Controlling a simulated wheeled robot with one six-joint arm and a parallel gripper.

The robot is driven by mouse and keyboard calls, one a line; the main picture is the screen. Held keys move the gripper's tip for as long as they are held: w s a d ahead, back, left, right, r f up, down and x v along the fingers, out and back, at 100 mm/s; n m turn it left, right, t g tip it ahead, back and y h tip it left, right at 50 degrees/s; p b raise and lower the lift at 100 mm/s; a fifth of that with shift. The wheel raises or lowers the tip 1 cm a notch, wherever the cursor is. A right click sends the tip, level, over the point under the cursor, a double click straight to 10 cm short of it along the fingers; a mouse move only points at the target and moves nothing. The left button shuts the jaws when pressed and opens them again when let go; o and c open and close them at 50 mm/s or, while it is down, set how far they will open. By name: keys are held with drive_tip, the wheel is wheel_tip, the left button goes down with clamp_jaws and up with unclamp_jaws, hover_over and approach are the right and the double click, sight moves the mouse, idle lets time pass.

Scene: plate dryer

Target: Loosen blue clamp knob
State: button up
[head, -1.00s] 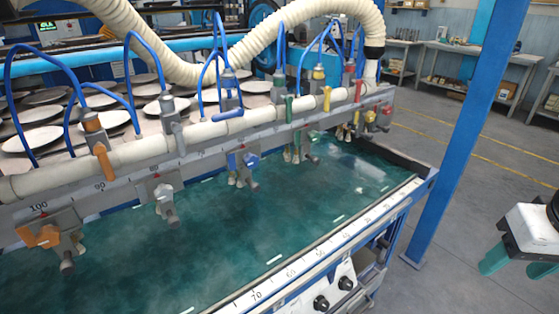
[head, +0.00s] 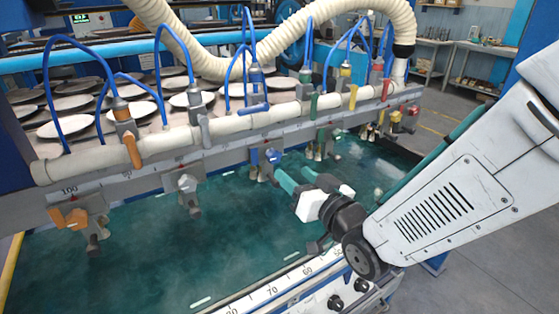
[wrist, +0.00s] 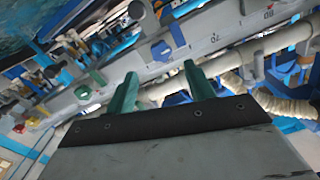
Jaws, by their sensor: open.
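The blue clamp knob (head: 273,157) sits on the front of a clamp below the grey ruler rail (head: 228,150). In the wrist view the blue knob (wrist: 161,50) shows on the rail, just beyond the fingertips. My gripper (head: 297,177) has two green fingers, spread apart with nothing between them. It is in front of the knob, slightly right and below it in the head view, apart from it. In the wrist view my gripper (wrist: 160,73) points toward the rail, with the knob about midway between the finger lines.
A grey knob (head: 187,183) and an orange knob (head: 70,219) are on clamps to the left. Green, yellow and red (head: 411,110) clamps are to the right. Blue hoses rise from the white pipe (head: 226,126). The green bed (head: 170,255) below is open.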

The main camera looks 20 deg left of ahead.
sight(276, 158)
drive_tip(key=x, duration=0.7)
drive_tip(key=shift+w+a, duration=0.15)
drive_tip(key=shift+a, duration=0.15)
drive_tip(key=c, duration=1)
